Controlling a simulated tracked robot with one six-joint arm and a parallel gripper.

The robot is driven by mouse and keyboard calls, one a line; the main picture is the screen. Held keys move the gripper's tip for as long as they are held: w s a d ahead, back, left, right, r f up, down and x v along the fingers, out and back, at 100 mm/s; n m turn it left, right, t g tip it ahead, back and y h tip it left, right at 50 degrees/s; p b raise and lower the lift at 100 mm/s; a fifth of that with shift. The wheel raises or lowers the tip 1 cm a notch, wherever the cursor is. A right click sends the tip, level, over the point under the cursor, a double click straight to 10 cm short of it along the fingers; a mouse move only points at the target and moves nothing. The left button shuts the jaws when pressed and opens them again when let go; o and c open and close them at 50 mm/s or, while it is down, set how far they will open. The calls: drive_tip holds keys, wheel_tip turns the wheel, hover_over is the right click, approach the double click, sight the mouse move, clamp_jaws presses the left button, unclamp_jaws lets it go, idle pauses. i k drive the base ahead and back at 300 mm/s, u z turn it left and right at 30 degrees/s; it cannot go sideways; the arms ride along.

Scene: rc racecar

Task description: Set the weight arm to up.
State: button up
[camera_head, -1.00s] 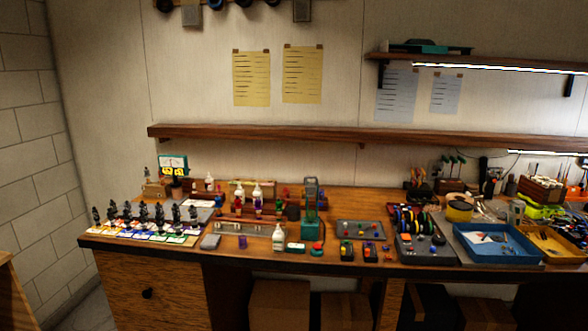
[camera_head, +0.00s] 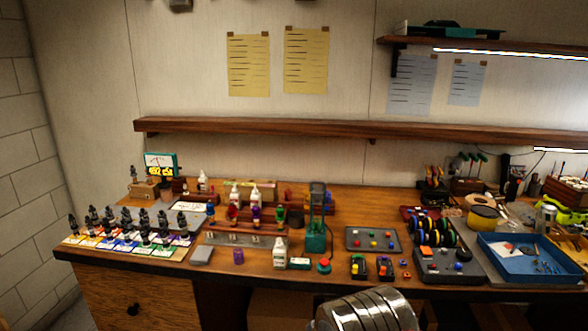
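A green device (camera_head: 315,238) with a tall dark upright part stands on the bench near the middle. No part is clearly recognisable as the weight arm at this size, and I cannot tell its position. A silver ribbed piece, which looks like part of my own arm, rises at the bottom edge in front of the bench. My gripper's fingers are not in view.
The wooden bench (camera_head: 130,264) is crowded. Rows of dark bottles (camera_head: 144,225) stand at the left, a white bottle (camera_head: 279,252) in the middle. At right are a grey tray (camera_head: 352,238), coloured discs (camera_head: 436,236) and a blue tray (camera_head: 520,270). A shelf (camera_head: 300,128) runs above.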

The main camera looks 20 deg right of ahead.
sight(317, 194)
drive_tip(key=u, duration=0.05)
drive_tip(key=i, duration=0.8)
drive_tip(key=z, duration=0.5)
drive_tip(key=i, duration=0.75)
drive_tip(key=z, duration=0.45)
